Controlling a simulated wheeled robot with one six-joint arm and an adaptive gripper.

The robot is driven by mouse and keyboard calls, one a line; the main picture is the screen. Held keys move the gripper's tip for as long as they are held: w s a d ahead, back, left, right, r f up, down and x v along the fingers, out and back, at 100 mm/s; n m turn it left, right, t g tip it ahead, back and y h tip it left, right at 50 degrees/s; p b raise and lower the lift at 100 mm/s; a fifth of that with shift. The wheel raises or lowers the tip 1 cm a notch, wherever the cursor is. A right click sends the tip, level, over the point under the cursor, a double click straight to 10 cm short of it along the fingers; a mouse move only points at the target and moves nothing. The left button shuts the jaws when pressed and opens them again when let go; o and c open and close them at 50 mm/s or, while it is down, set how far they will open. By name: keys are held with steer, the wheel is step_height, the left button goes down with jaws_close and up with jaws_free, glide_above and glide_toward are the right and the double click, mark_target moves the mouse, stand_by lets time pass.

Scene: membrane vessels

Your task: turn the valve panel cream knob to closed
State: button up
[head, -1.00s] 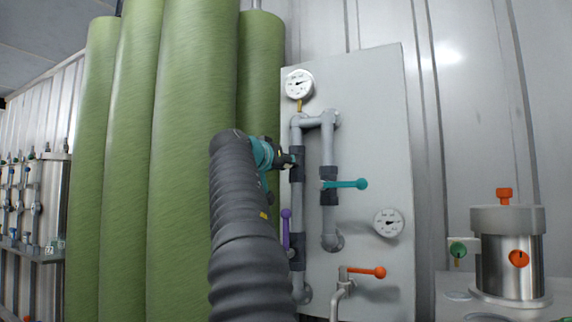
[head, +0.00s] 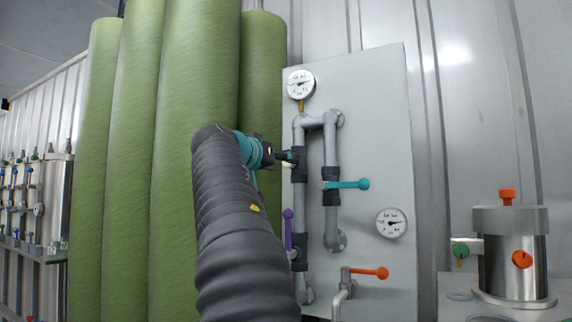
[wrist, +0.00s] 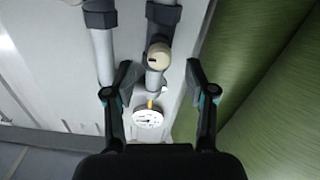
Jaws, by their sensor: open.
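The cream knob (wrist: 158,55) sits on a grey pipe of the valve panel (wrist: 60,50). In the wrist view its round end faces me and carries a small dark mark. In the head view only a small part of the cream knob (head: 289,165) shows, next to my gripper (head: 284,156). In the wrist view my gripper (wrist: 160,68) is open, with one finger on each side of the knob's line. I see no finger touching the knob. The valve panel (head: 375,115) stands upright in the head view.
The panel also carries a teal lever (head: 347,184), a purple lever (head: 288,228), an orange lever (head: 370,272) and two gauges (head: 300,84). Tall green membrane vessels (head: 190,150) stand close on the left. A steel canister (head: 508,265) stands at the right.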

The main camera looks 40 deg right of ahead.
steer(key=v, duration=0.7)
stand_by(0.5)
